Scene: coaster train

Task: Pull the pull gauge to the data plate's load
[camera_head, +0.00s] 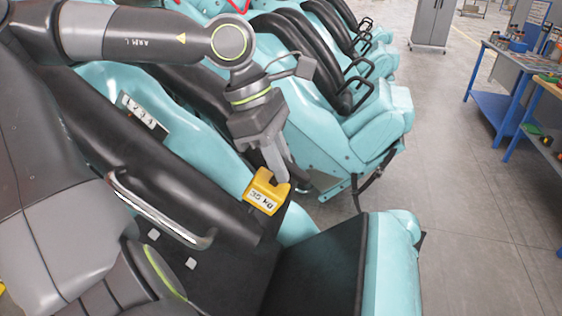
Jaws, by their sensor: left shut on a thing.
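My left gripper (279,170) points down and is shut on a yellow block-like device (264,195) with a white label, which looks like the pull gauge. The label's lettering is too small to read surely, and no load reading can be made out. The gauge is at the edge of the nearest seat's black padding, and I cannot tell whether it is hooked to anything. A small pale plate (143,117) with dark marks is on the teal seat shell; I cannot tell whether it is the data plate. My right gripper is not in view.
A chrome grab handle (158,212) crosses the near black padding. Teal train seats (345,125) with black restraints run away behind the gripper. Open grey floor (450,220) lies to the right, with blue workbenches (507,85) and a grey cabinet (433,22) beyond.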

